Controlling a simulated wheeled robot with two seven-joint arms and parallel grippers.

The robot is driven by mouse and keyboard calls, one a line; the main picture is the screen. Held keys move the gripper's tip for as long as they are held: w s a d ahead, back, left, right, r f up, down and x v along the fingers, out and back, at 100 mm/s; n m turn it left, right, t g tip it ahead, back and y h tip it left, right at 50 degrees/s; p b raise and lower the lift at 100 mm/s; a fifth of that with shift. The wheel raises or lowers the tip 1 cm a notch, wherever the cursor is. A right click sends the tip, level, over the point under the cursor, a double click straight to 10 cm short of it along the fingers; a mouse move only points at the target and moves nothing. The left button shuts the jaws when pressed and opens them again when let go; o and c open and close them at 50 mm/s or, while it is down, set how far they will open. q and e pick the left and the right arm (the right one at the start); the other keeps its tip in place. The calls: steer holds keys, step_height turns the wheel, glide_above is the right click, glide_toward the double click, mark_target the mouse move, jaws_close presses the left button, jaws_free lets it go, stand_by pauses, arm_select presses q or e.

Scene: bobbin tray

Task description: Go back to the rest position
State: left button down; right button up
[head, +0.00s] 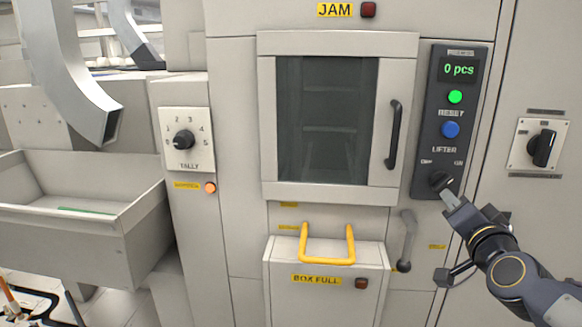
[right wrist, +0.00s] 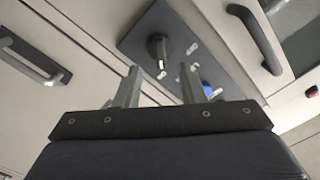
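My right gripper (head: 449,198) is at the lower end of the dark control panel (head: 425,125), just below the lifter knob (head: 439,180). In the right wrist view my right gripper (right wrist: 161,72) has its two fingers spread apart with nothing between them. The black lifter knob (right wrist: 158,47) shows beyond the gap between the fingertips, and I cannot tell whether a finger touches it. The panel's display reads "0 pcs", with a lit green light and a blue reset button (head: 451,130) below it. My left gripper is not in view.
A windowed door (head: 327,120) with a black handle (head: 393,134) is left of the panel. Below are a "BOX FULL" box with a yellow handle (head: 327,258) and a grey lever (head: 406,241). A tally dial (head: 184,140) and a metal trough (head: 60,240) are at left.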

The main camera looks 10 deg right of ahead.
steer(key=s+a+f+n+g+y+p, duration=0.2)
steer(key=s+a+f+n+y, duration=0.15)
steer(key=a, duration=0.35)
steer(key=s+a+f+n+g+y+p, duration=0.25)
steer(key=s+a+f+y, duration=0.2)
steer(key=a, duration=0.25)
steer(key=s+a+f+n+g+y+p, duration=0.1)
steer(key=s+a+f+g, duration=0.5)
steer(key=s, duration=0.7)
steer(key=f+n+p, duration=0.1)
steer(key=n, duration=0.1)
steer(key=shift+a+f+n+g, duration=0.2)
steer(key=shift+f+n+g, duration=0.15)
steer(key=shift+f+n, duration=0.05)
